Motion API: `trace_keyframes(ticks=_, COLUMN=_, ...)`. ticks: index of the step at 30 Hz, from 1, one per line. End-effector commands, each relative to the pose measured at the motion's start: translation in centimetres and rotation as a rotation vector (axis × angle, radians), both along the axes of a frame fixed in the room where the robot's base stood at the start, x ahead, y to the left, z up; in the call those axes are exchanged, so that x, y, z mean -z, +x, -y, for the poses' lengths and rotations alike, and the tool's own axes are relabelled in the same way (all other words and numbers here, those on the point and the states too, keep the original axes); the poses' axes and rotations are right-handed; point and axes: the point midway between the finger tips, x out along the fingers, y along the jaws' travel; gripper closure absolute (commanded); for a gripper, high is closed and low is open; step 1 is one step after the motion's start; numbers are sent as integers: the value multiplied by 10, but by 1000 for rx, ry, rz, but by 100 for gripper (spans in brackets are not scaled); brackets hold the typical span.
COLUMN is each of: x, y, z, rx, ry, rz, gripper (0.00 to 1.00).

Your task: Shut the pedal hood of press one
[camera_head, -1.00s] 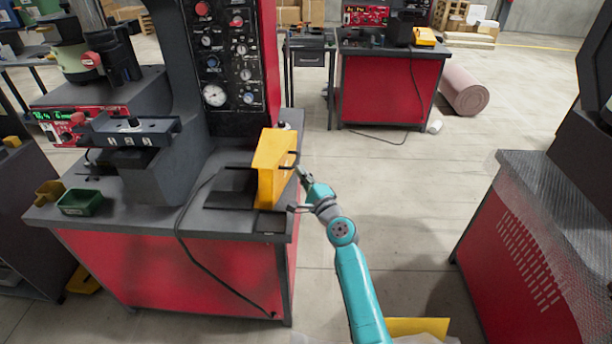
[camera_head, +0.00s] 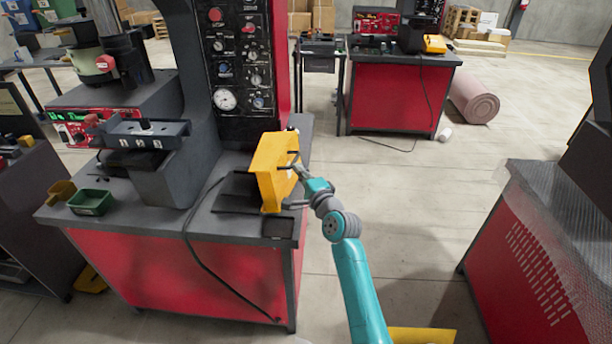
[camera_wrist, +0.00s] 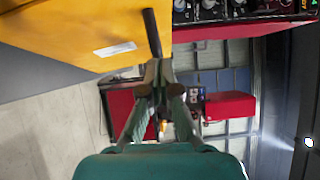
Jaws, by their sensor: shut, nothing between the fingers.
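The yellow pedal hood (camera_head: 268,178) stands raised on the right part of press one's grey bench top (camera_head: 165,215). It leans a little to the left, over a dark flat plate (camera_head: 236,195). A black bar handle (camera_wrist: 152,32) sticks out of its right face. My gripper (camera_head: 297,166) is at that right face, close to the handle. In the wrist view my gripper (camera_wrist: 158,78) is shut and empty, with its tips at the handle's lower end. I cannot tell whether they touch it. The pedal under the hood is not clearly visible.
Press one's control panel (camera_head: 238,62) rises behind the hood. A black cable (camera_head: 187,240) hangs over the bench front. A green tray (camera_head: 90,202) sits at left. Another red bench (camera_head: 535,240) stands at right, with open floor (camera_head: 410,190) between.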

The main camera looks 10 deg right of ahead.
Motion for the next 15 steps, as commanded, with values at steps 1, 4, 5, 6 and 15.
trace_keyframes(ticks=1, x=-5, y=1, z=-5, rx=-2, ry=-22, rz=-3, gripper=100)
trace_keyframes(ticks=4, x=-11, y=4, z=-12, rx=-1, ry=-68, rz=-18, gripper=100)
trace_keyframes(ticks=5, x=-12, y=5, z=-15, rx=-2, ry=-83, rz=-24, gripper=100)
trace_keyframes(ticks=6, x=-15, y=6, z=-18, rx=-1, ry=-105, rz=-30, gripper=100)
trace_keyframes(ticks=15, x=-36, y=19, z=-60, rx=-3, ry=-323, rz=-100, gripper=100)
